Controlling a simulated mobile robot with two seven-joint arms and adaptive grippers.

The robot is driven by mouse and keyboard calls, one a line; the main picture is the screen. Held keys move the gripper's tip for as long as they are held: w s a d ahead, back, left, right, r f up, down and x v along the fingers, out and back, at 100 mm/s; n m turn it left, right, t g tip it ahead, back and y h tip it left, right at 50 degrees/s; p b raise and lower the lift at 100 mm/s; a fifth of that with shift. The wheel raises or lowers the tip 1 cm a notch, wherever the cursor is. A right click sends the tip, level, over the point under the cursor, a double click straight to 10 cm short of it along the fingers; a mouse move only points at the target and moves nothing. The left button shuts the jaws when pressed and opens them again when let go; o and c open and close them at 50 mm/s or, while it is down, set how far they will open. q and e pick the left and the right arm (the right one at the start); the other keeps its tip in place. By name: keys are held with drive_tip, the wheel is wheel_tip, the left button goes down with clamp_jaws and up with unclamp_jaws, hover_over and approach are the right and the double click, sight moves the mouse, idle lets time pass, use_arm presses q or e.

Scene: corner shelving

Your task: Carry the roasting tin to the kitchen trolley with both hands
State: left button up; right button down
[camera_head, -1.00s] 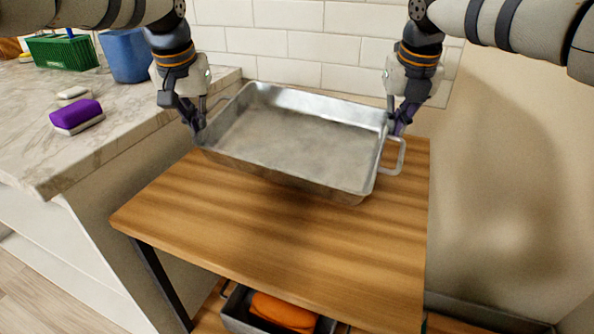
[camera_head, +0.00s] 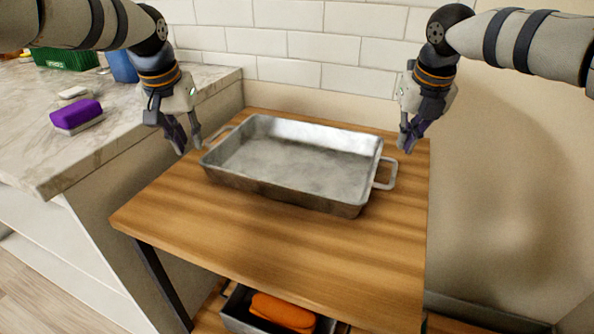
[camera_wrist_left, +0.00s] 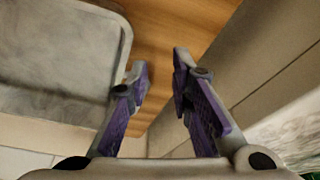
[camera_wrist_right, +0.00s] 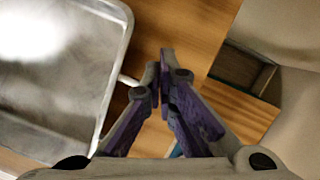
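The grey metal roasting tin (camera_head: 290,172) sits level on the wooden top of the kitchen trolley (camera_head: 300,240), towards its back. Its right handle (camera_head: 388,174) is free, and its left handle (camera_head: 215,138) shows beside my left gripper. My left gripper (camera_head: 188,143) hangs just off the tin's left end, its fingers apart with nothing between them in the left wrist view (camera_wrist_left: 160,68). My right gripper (camera_head: 406,143) is above and beyond the right handle, clear of it. Its fingertips nearly meet in the right wrist view (camera_wrist_right: 160,62), with nothing between them.
A marble counter (camera_head: 120,120) stands close on the left, bearing a purple sponge (camera_head: 77,114), a blue container (camera_head: 122,66) and a green crate (camera_head: 62,53). Tiled wall is behind; a plain wall is on the right. A tin with an orange thing (camera_head: 283,311) sits on the lower shelf.

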drive_tip(key=c, duration=1.9)
unclamp_jaws()
use_arm(q)
drive_tip(key=shift+a, duration=0.1)
use_arm(e)
drive_tip(key=shift+d, duration=0.1)
drive_tip(key=shift+r, duration=0.15)
use_arm(q)
drive_tip(key=v, duration=1.2)
use_arm(e)
drive_tip(key=v, duration=1.1)
drive_tip(key=shift+r, duration=0.3)
use_arm(q)
drive_tip(key=shift+f, duration=0.1)
use_arm(e)
drive_tip(key=shift+s, duration=0.15)
